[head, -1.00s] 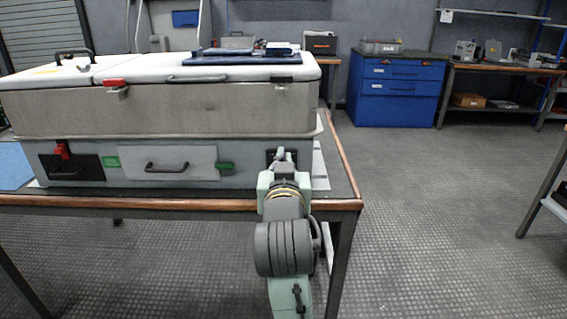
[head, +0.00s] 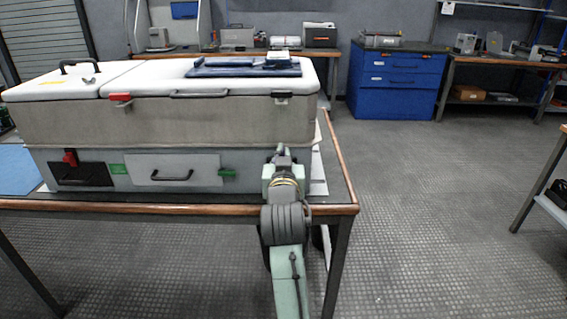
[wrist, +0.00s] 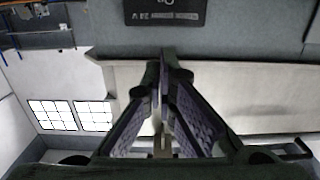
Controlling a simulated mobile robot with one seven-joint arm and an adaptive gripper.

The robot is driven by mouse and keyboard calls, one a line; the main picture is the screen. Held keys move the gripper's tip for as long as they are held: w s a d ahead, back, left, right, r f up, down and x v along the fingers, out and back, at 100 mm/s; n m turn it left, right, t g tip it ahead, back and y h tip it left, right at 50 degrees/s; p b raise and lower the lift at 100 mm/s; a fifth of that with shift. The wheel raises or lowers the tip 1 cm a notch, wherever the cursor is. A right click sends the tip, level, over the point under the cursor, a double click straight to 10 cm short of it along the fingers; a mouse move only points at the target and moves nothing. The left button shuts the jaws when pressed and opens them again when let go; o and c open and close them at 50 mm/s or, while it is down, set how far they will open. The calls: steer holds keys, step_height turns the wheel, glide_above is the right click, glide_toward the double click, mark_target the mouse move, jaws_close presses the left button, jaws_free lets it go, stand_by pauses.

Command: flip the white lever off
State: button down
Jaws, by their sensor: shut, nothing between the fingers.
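The capacitor bank (head: 170,127) is a long grey case with a white padded top, standing on a wood-edged table. My gripper (head: 282,150) is at that right end, in front of the case. In the wrist view my gripper (wrist: 163,65) is shut and empty, its fingertips together. A black plate with pale lettering (wrist: 165,12) shows beyond the fingertips at the top of that view; no lever is clear on it.
A red lever (head: 70,158) sits by a dark panel at the lower left of the case. A grey drawer front with a black handle (head: 173,175) lies between green tabs. The table's wooden edge (head: 150,208) runs below my gripper. Open floor lies to the right.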

steer(key=shift+w+f, duration=0.15)
steer(key=shift+w, duration=0.7)
steer(key=shift+s+f, duration=0.45)
steer(key=shift+f, duration=0.4)
steer(key=shift+s+f, duration=0.45)
steer(key=shift+f, duration=0.4)
steer(key=shift+f, duration=0.1)
